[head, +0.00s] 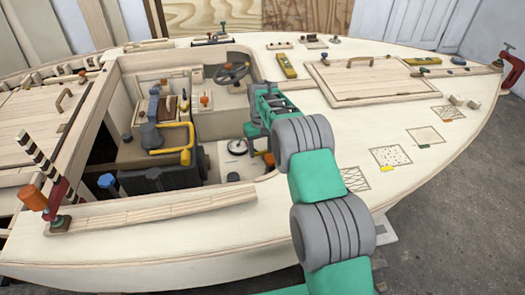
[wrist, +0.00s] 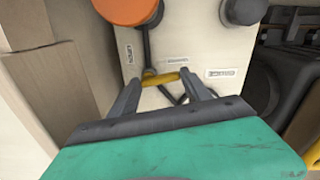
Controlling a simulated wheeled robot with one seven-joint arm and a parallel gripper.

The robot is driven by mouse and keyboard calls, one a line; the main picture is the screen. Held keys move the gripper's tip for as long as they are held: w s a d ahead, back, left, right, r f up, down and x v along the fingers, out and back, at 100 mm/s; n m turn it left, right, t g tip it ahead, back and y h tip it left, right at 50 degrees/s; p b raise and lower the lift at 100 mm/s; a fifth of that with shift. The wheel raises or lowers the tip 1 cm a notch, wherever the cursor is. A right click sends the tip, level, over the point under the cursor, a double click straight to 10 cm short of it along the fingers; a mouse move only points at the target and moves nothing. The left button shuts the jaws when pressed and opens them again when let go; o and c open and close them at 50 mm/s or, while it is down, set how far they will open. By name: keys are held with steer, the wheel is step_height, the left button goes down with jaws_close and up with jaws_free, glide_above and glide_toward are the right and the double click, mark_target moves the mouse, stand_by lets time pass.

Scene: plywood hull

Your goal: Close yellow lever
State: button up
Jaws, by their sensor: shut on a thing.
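The yellow lever (wrist: 160,79) lies crosswise between the two fingertips of my gripper (wrist: 163,86) in the wrist view. The fingers are shut on it, one at each end of its visible yellow part. A dark rod runs from the lever up towards a round orange knob. Behind the lever is a pale panel (wrist: 190,50) with small printed labels. In the head view my arm reaches down into the cockpit, and I cannot make out the yellow lever there.
An orange knob (wrist: 130,10) and a black knob (wrist: 243,10) stand close above the fingers. A wooden wall (wrist: 50,85) is at left and a dark box (wrist: 275,75) at right. The cockpit also holds a steering wheel (head: 232,72) and a bent yellow handle (head: 188,140).

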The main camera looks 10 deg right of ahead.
steer(key=shift+w+r+m, duration=0.1)
steer(key=shift+w+m, duration=0.15)
steer(key=shift+m, duration=0.75)
steer(key=o, duration=1.1)
step_height(320, 180, up, 8)
steer(key=shift+f, duration=0.1)
